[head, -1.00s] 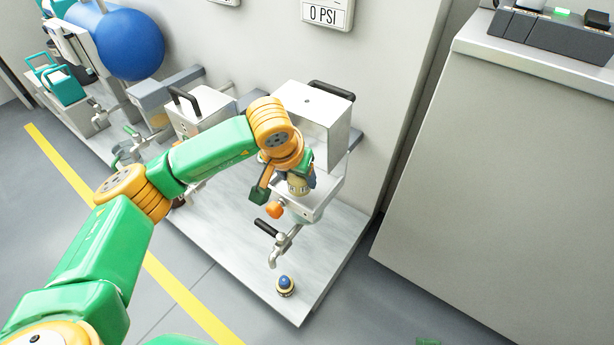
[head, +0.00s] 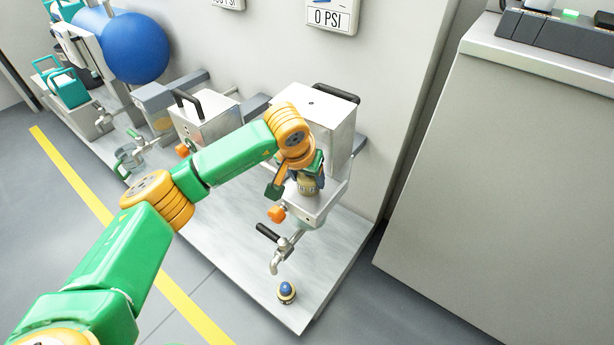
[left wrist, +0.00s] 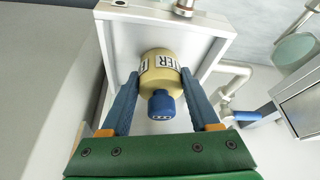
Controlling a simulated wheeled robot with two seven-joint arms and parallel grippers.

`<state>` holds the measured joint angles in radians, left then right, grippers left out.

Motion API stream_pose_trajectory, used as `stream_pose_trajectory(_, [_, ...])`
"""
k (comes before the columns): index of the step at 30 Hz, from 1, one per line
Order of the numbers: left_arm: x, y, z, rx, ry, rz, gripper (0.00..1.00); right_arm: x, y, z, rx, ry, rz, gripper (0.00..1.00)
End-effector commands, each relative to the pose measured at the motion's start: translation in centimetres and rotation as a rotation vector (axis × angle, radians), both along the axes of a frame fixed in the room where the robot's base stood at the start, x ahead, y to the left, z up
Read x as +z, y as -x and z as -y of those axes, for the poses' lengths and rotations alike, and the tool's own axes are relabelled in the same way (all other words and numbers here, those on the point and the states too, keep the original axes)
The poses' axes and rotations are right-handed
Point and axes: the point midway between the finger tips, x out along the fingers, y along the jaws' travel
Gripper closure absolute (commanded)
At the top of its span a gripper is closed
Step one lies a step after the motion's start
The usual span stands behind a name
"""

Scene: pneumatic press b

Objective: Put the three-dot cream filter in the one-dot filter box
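The cream filter (left wrist: 160,66), with a lettered label and a blue cap (left wrist: 161,104) marked with three dots, is between my left gripper's fingers (left wrist: 160,82), which meet its two sides. It also shows in the head view (head: 308,184) at the open front of the right metal filter box (head: 314,103), just above its lower tray (head: 316,208). I cannot tell whether it rests on the tray. My left gripper (head: 304,172) is partly hidden behind its own wrist. No one-dot mark can be made out. My right gripper is not in view.
A small blue-topped piece (head: 286,291) stands on the metal base plate (head: 235,254) below a tap (head: 284,252). Another metal box (head: 205,122) stands to the left. A blue ball tank (head: 134,47) is at the back left. A grey cabinet (head: 490,180) stands at right.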

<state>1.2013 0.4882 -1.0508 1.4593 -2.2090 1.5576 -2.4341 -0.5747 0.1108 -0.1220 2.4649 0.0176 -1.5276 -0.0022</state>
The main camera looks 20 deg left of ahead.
Motion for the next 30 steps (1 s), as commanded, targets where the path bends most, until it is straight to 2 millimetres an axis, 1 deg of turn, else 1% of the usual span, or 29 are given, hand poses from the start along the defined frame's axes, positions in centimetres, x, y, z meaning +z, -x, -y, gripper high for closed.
stream_pose_trajectory(1, [0.0,0.0,0.0,0.0,0.0,0.0,0.27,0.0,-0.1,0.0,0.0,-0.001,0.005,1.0])
stream_pose_trajectory(2, [0.0,0.0,0.0,0.0,0.0,0.0,0.19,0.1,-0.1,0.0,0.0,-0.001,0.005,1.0])
stream_pose_trajectory(3, [0.0,0.0,0.0,0.0,0.0,0.0,0.08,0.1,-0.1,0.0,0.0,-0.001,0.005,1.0])
stream_pose_trajectory(14, [0.1,0.0,0.0,0.0,0.0,0.0,0.08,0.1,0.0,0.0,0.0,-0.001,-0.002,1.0])
stream_pose_trajectory(16, [0.4,0.0,0.0,0.001,0.001,0.0,0.08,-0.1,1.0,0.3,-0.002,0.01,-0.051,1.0])
stream_pose_trajectory(17, [0.8,0.1,0.0,0.0,0.001,0.002,0.08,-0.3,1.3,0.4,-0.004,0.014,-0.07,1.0])
stream_pose_trajectory(18, [1.8,0.3,-0.1,-0.001,0.0,0.004,0.08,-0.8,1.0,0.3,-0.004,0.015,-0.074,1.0])
stream_pose_trajectory(20, [3.1,0.9,-0.1,-0.001,0.001,0.004,0.08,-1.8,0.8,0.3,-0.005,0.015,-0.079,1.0])
stream_pose_trajectory(21, [3.8,1.3,-0.2,-0.001,-0.001,0.004,0.08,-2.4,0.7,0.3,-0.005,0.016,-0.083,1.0])
stream_pose_trajectory(22, [3.4,1.9,-0.3,-0.001,-0.002,0.002,0.08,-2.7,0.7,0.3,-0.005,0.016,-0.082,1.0])
stream_pose_trajectory(26, [3.2,4.5,-0.5,-0.002,-0.002,0.001,0.08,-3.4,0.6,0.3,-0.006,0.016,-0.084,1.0])
stream_pose_trajectory(30, [3.2,8.1,-0.8,-0.002,-0.003,-0.001,0.08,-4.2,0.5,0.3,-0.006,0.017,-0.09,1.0])
